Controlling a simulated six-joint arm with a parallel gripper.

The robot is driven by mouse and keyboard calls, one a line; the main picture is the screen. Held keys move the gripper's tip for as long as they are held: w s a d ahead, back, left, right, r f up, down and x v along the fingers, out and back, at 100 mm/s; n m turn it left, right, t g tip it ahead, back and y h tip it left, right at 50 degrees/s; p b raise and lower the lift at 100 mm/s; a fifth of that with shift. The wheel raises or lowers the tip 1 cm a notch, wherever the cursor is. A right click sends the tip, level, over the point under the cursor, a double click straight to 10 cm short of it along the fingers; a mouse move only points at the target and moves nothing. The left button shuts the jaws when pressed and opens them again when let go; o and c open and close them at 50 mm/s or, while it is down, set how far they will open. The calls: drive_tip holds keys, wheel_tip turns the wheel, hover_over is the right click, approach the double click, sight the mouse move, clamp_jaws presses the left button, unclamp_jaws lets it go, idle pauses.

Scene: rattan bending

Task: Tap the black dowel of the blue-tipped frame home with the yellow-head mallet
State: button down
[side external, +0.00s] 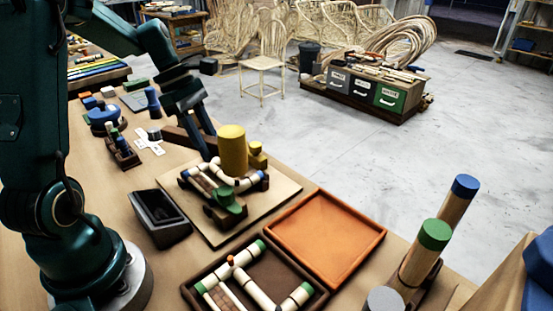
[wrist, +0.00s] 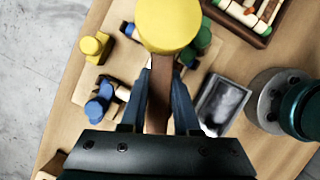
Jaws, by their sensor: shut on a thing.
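My gripper (side external: 207,148) is shut on the brown handle of the yellow-head mallet (side external: 232,150). In the wrist view the handle (wrist: 160,95) runs between the fingers (wrist: 160,78), with the yellow head (wrist: 168,25) beyond the tips. The blue-tipped frame (side external: 198,184), of pale pieces with dark bands, lies on a wooden board (side external: 283,193). The mallet head appears above the frame and covers part of it in both views; I cannot tell whether they touch. One blue tip (wrist: 128,29) shows left of the head in the wrist view. I cannot make out the black dowel.
Green (side external: 229,198), yellow (side external: 257,157) and blue (wrist: 100,103) blocks stand around the frame. A black bin (side external: 160,218) is left of the board. A dark tray (side external: 207,272) holds a green-tipped frame. An orange tray (side external: 325,238) is empty. Tall capped cylinders (side external: 425,255) stand at right.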

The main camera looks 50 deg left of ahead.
wheel_tip(320, 180, down, 4)
drive_tip(key=shift+r, duration=2.1)
drive_tip(key=shift+f, duration=0.1)
drive_tip(key=shift+f, duration=0.25)
